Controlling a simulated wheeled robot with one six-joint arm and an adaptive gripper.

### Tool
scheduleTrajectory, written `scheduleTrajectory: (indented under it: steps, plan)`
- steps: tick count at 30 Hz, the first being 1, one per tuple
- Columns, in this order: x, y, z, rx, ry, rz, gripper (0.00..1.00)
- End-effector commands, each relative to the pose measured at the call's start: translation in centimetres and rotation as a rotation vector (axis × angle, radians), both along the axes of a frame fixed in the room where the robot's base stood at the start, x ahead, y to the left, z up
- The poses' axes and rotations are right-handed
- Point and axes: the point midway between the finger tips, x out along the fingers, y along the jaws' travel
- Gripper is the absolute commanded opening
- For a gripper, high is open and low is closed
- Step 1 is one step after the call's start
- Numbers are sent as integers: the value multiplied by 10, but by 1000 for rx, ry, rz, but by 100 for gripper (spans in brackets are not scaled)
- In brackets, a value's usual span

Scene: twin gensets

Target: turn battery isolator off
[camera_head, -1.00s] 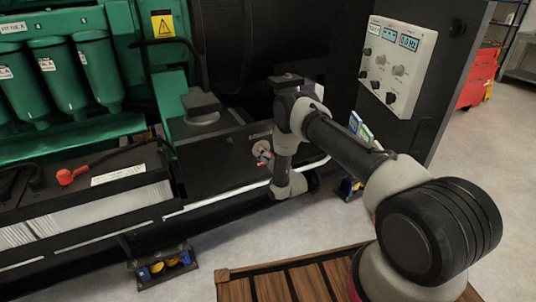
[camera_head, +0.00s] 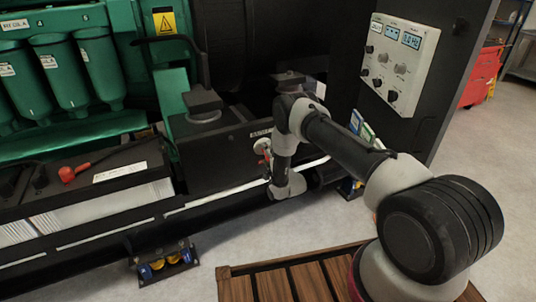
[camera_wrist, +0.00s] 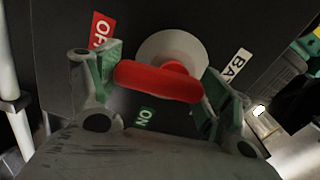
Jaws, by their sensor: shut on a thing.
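The battery isolator is a red handle (camera_wrist: 158,82) on a round pale plate on the dark box. In the wrist view it lies crosswise between the fingers of my gripper (camera_wrist: 160,88), which is shut on it. A red OFF label (camera_wrist: 101,32) is at upper left of the plate and a green ON label (camera_wrist: 145,117) is below the handle. Part of a white label reading "BA" (camera_wrist: 234,66) shows at right. In the head view the isolator (camera_head: 263,148) is a small pale disc with red, partly hidden by my arm.
A battery (camera_head: 95,190) with a red terminal cap stands left of the isolator box. A control panel (camera_head: 398,60) is at upper right. The grey floor in front is clear beside a wooden slatted platform (camera_head: 285,284).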

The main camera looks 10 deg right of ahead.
Motion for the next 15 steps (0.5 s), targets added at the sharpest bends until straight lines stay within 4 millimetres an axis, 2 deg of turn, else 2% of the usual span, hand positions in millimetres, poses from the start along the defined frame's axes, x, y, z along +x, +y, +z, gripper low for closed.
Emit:
scheduleTrajectory:
  steps: [6, 15]
  plan:
    - [0, 1, -1, 95, 26, -1, 55]
    - [-1, 1, -1, 146, 40, -2, 55]
